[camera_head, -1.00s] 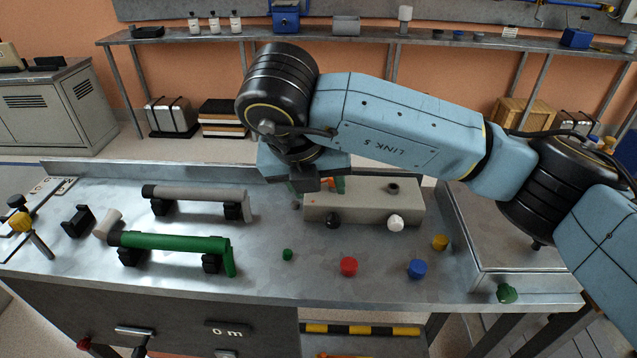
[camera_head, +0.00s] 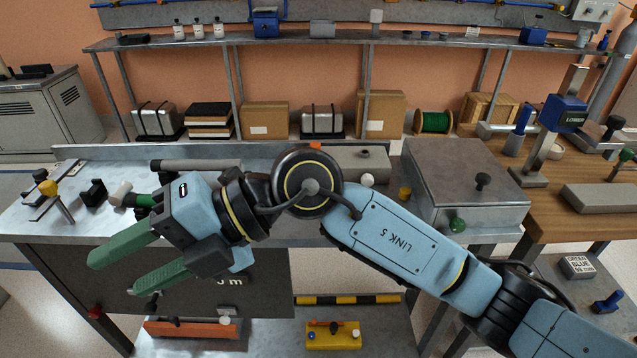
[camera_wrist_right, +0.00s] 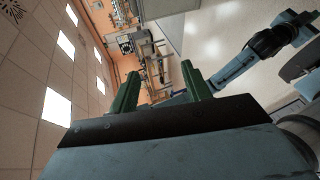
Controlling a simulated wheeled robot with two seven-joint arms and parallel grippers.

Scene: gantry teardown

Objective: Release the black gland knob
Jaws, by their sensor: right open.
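My right gripper (camera_head: 114,277) is open and empty, with two long green fingers spread apart. It is held in front of the steel bench's (camera_head: 100,158) front left side, away from the grey block (camera_head: 375,162). The wrist view also shows the right gripper's fingers (camera_wrist_right: 160,90) with nothing between them. A white knob (camera_head: 367,179) shows on the front of the grey block. The black knob on that block's front is hidden behind my right arm. I cannot tell which is the gland knob. My left gripper is out of view.
A grey cylinder (camera_head: 195,165) on supports lies at the bench's back left. A wooden table (camera_head: 555,195) stands at the right. My arm covers the bench's middle.

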